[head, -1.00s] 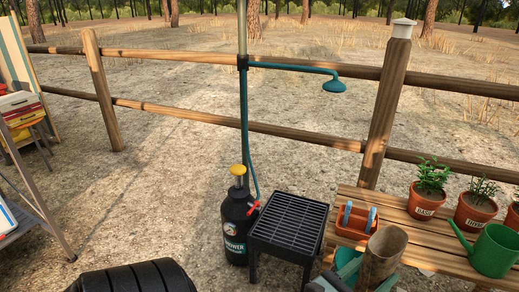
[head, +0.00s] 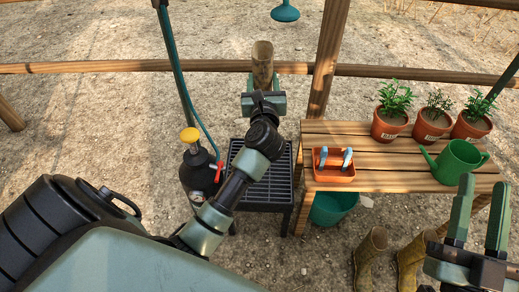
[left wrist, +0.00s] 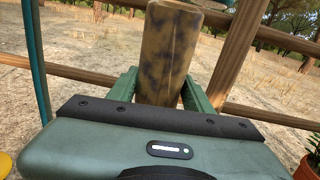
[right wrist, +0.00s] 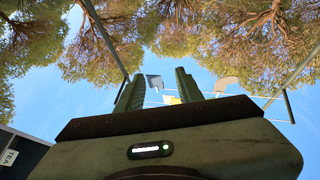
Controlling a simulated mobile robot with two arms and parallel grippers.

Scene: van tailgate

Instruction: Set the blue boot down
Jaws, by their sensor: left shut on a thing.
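My left gripper (head: 264,88) is shut on a boot (head: 262,62), which is brown and mottled with dark patches, not blue. It is held upright, raised above the grill's far side, in front of the fence in the head view. The held boot (left wrist: 168,50) stands between the fingers in the left wrist view; its lower end is hidden by the gripper. I see no blue boot. My right gripper (head: 482,190) is open and empty at the lower right; its fingers (right wrist: 160,90) are apart in the right wrist view.
A black grill (head: 270,188) stands beside a black shower canister (head: 198,172). The wooden bench (head: 385,165) carries an orange caddy (head: 333,172), potted plants and a green watering can (head: 460,160). Two muddy boots (head: 369,258) stand on the ground, with a teal bucket (head: 330,206) nearby.

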